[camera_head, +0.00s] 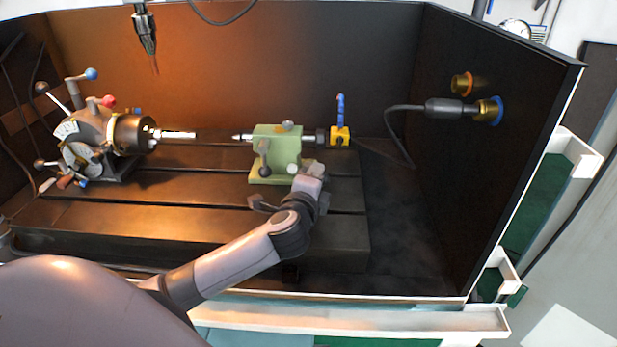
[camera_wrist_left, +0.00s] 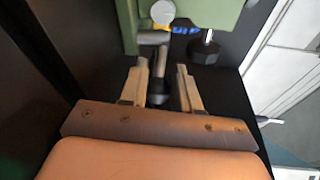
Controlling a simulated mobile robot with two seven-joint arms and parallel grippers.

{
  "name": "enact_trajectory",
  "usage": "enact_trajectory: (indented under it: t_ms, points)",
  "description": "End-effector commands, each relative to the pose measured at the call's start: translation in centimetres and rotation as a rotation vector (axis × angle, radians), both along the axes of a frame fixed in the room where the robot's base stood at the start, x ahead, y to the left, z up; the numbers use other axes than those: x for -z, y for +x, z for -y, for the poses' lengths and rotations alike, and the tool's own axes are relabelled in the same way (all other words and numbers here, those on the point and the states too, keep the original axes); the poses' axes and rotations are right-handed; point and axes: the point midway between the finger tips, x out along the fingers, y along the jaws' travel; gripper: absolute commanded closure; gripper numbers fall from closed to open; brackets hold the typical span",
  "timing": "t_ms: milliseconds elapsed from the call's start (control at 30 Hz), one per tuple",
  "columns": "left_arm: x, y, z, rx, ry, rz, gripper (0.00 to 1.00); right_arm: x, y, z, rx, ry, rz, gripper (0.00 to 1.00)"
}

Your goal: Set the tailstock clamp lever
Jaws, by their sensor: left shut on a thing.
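The light-green tailstock (camera_head: 275,150) stands on the slotted table; it fills the top of the left wrist view (camera_wrist_left: 127,25). Its pointed centre (camera_head: 241,137) faces left. A white round knob (camera_wrist_left: 162,12) and a black-knobbed lever (camera_wrist_left: 204,48) show on its front. My left gripper (camera_head: 308,171) is at the tailstock's lower right front. In the left wrist view its fingers (camera_wrist_left: 160,75) are shut on a dark lever (camera_wrist_left: 157,88), apparently the clamp lever, below a grey cylinder. The grip's exact contact is partly hidden. My right gripper is not in view.
The indexing head with its chuck (camera_head: 131,133) stands at the left of the table (camera_head: 130,220). A yellow block with a blue handle (camera_head: 340,136) is right of the tailstock. A hose fitting (camera_head: 450,108) juts from the right wall. The table between chuck and tailstock is clear.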

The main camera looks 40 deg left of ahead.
Motion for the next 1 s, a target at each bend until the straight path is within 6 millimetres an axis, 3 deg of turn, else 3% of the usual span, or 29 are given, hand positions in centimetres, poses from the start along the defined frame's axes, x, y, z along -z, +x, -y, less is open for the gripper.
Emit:
enact_trajectory:
  t_ms: [600,1000]
  points:
    - [0.3,2.6,1.5,-0.563,-0.001,0.000,1.00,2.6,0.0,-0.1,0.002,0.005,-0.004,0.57]
    - [0.1,2.8,1.4,-0.777,0.001,-0.001,1.00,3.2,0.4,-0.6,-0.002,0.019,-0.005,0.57]
